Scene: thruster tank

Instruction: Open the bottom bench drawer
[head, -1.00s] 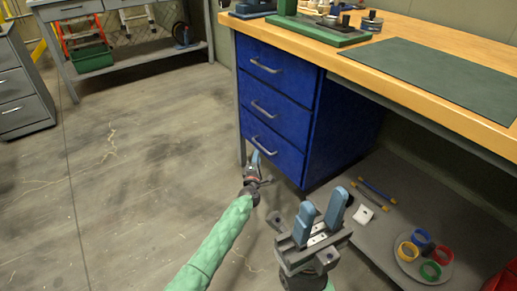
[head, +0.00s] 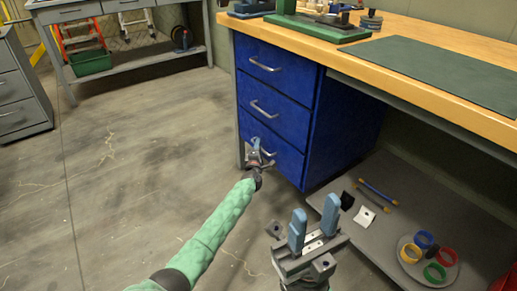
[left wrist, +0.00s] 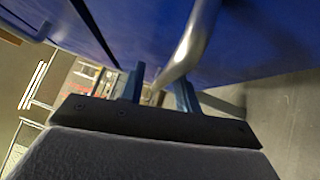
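The blue bench drawer unit has three drawers, all flush and shut in the head view. The bottom drawer (head: 285,154) has a grey bar handle (head: 270,153), partly hidden by my left gripper (head: 256,148). In the left wrist view the handle (left wrist: 190,48) runs between the two blue fingers of my left gripper (left wrist: 160,92). The fingers are apart, with gaps beside the bar, so it is not gripped. My right gripper (head: 314,230) is open and empty, pointing up, in front of the lower shelf and away from the drawers.
The wooden bench top (head: 440,50) carries a green mat (head: 435,72). The lower shelf (head: 375,237) holds coloured rings on a round plate (head: 410,268) and small parts. The floor (head: 120,170) left of the drawers is clear. A grey cabinet (head: 20,90) stands at the left.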

